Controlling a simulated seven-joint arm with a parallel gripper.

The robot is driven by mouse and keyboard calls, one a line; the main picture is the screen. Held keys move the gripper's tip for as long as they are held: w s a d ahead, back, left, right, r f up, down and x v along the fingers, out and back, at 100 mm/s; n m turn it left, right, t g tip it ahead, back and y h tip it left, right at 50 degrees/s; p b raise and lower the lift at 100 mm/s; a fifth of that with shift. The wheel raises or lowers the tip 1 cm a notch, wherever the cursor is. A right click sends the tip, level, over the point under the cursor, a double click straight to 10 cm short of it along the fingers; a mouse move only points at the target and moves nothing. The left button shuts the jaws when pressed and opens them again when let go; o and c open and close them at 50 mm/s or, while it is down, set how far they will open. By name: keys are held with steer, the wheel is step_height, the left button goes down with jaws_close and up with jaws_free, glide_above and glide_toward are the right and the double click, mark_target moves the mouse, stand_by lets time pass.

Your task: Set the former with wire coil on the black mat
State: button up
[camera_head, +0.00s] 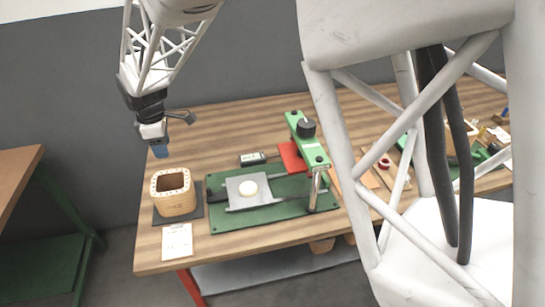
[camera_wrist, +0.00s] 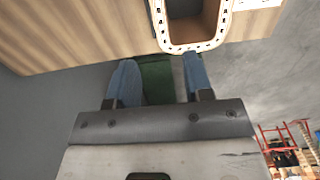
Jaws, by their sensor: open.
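The former (camera_head: 175,205), a tan box-like piece with a rounded square opening and a rim dotted with holes, stands upright on the black mat (camera_head: 198,209) at the left front of the table. No separate wire coil can be made out on it. My gripper (camera_head: 160,152), with blue fingers, is above and behind the former in the head view, apart from it. In the wrist view my gripper (camera_wrist: 158,65) is open and empty, and the former's rim (camera_wrist: 192,46) shows at the top, just beyond the fingertips.
A green press-like fixture (camera_head: 270,211) with a metal plate and a round pale piece stands right of the mat. A paper sheet (camera_head: 177,242) lies in front of the mat. My arm hides part of the table's right side.

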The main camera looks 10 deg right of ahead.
steer(key=s+d+r+m+t, duration=0.1)
steer(key=s+d+r+m, duration=0.3)
steer(key=s+d, duration=0.4)
steer(key=s+d+r+m, duration=0.4)
steer(key=s+d, duration=0.1)
steer(key=d, duration=0.5)
steer(key=s+d+r+m+t, duration=0.1)
steer(key=s+d+r+m, duration=0.4)
steer(key=s+d, duration=0.3)
steer(key=s+d+f+m, duration=0.1)
steer(key=s+d+m, duration=0.4)
steer(key=s, duration=0.5)
steer(key=shift+s+d+f+t, duration=0.2)
steer(key=shift+s+d+t, duration=0.15)
steer(key=shift+d, duration=0.7)
